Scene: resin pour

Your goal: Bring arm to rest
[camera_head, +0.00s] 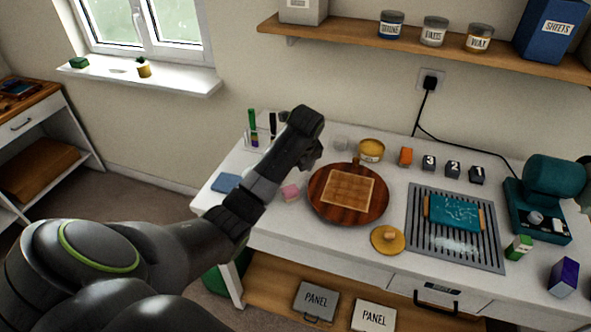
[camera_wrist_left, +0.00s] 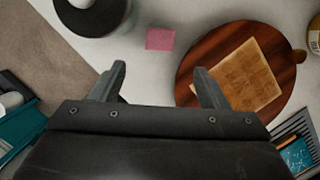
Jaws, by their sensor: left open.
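My left arm (camera_head: 250,200) reaches in from the lower left over the left part of the white workbench (camera_head: 265,240). My left gripper (camera_wrist_left: 160,75) is open, with nothing between its two fingers in the left wrist view. In the head view it is mostly hidden behind the wrist, left of the round dark wooden board (camera_head: 318,200). A pink block (camera_wrist_left: 160,39) lies beyond the fingertips. My right gripper is not in view.
A slatted grey tray (camera_head: 415,235) holds a teal piece (camera_head: 455,213). A teal machine (camera_head: 535,205) stands at the right. A yellow round lid (camera_head: 387,239), a yellow tin (camera_head: 371,151) and numbered dark blocks (camera_head: 453,169) sit around. A shelf (camera_head: 350,34) hangs above.

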